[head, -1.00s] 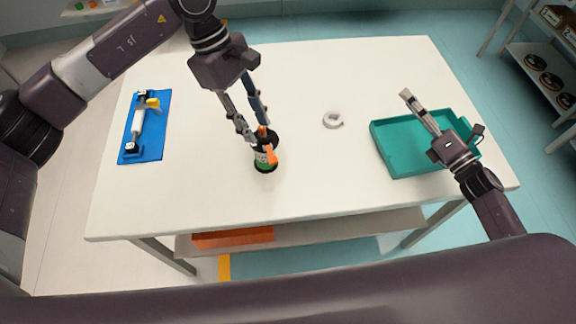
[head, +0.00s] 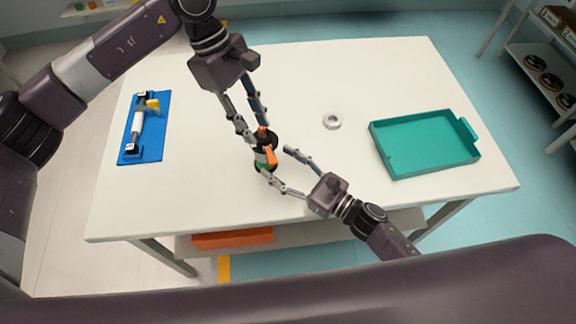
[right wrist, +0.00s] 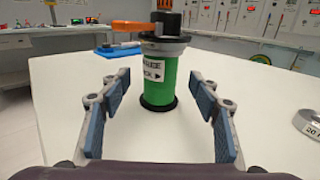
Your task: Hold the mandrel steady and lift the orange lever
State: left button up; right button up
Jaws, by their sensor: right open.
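The mandrel (head: 265,157) stands upright on the white table, with a black top and a green lower part. It also shows in the right wrist view (right wrist: 162,82), with a white, partly legible label. The orange lever (head: 270,155) sticks out level from its top, to the left in the right wrist view (right wrist: 128,26). My left gripper (head: 259,132) is open just over the mandrel's top; contact is not clear. My right gripper (head: 274,161) is open and level, its fingers (right wrist: 160,95) on either side of the mandrel's line with clear gaps.
A light grey ring (head: 332,121) lies right of the mandrel. An empty teal tray (head: 392,168) is at the table's right. A blue board (head: 157,143) with a yellow-handled fixture lies at the left. An orange item (head: 233,238) is on the lower shelf.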

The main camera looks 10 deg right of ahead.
aim_at(270, 163)
jog(key=x, duration=0.6)
jog(key=shift+f, duration=0.1)
jog(key=shift+c, duration=0.2)
